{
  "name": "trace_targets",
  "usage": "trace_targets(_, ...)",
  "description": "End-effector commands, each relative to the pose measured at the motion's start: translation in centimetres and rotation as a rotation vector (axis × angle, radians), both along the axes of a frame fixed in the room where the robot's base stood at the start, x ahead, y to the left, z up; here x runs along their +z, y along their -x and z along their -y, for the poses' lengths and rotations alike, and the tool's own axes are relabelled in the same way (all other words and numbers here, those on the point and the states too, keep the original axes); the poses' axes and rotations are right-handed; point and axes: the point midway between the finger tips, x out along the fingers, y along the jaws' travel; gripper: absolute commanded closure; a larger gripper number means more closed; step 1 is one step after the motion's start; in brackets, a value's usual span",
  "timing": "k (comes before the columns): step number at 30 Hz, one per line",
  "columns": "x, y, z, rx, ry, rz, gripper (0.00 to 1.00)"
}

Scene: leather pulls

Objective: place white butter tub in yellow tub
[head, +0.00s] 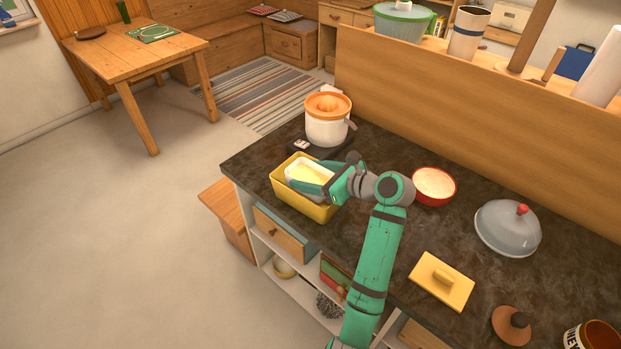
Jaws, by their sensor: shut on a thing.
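The yellow tub (308,208) stands on the dark counter near its left front edge. The white butter tub (294,177), with pale yellow butter in it, is at the yellow tub's opening, within its rim as seen from here. I cannot tell whether it touches the bottom. My gripper (313,182) is shut on the white butter tub, reaching in from the right. My wrist hides the right side of both tubs.
A white and orange juicer (327,120) stands just behind the yellow tub. A red bowl (434,186), a grey dome lid (507,228) and a yellow lid (441,281) lie to the right. A raised wooden ledge (470,90) runs along the back.

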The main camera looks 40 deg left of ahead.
Motion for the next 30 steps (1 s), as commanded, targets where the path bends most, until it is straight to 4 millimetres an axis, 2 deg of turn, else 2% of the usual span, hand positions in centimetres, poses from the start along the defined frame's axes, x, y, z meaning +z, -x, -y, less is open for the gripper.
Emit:
trace_targets(3, -1.3, 0.0, 0.0, 0.000, -0.001, -0.001, 0.65)
trace_targets(28, -2.6, 0.0, 0.0, 0.000, 0.000, 0.000, 0.65)
trace_targets(29, -2.7, 0.0, 0.0, 0.000, 0.001, -0.001, 0.27)
trace_targets(30, -2.7, 0.0, 0.0, 0.000, 0.001, -0.001, 0.26)
